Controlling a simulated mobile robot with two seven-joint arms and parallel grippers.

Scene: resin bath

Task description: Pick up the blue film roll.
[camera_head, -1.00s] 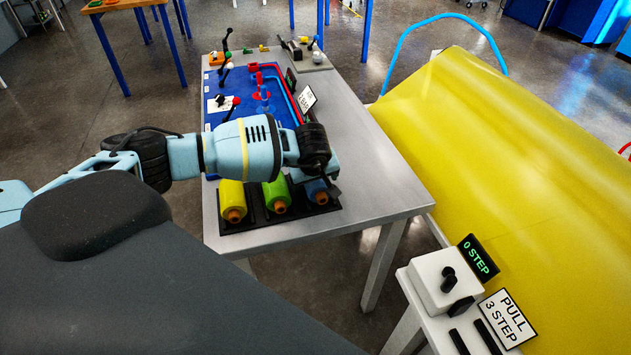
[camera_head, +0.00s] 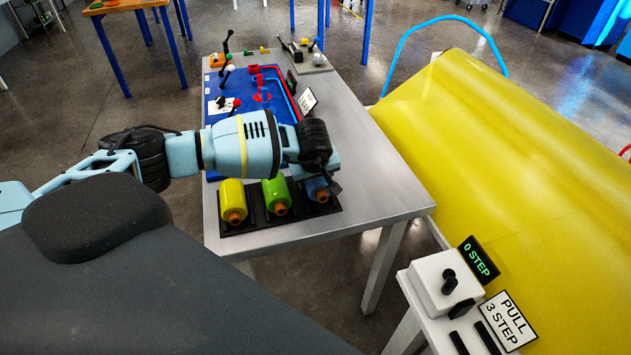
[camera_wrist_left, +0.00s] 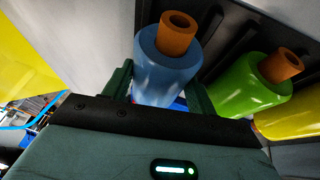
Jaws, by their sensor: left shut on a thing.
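The blue film roll (camera_head: 317,190) sits at the right end of a black rack (camera_head: 238,228) on the metal table. My left gripper (camera_head: 325,180) is over it and hides much of it in the head view. In the left wrist view the blue roll (camera_wrist_left: 166,72), with its orange core, stands between the two dark green fingers of my left gripper (camera_wrist_left: 160,88). The fingers are shut on its sides. The roll still appears in line with the other rolls at the rack. My right gripper is not in view.
A green roll (camera_head: 275,194) and a yellow roll (camera_head: 232,200) sit in the rack to the left. A blue board (camera_head: 222,122) with levers lies behind. A large yellow sheet (camera_head: 500,140) and a control box (camera_head: 438,284) are on the right. The table's right side (camera_head: 385,180) is bare.

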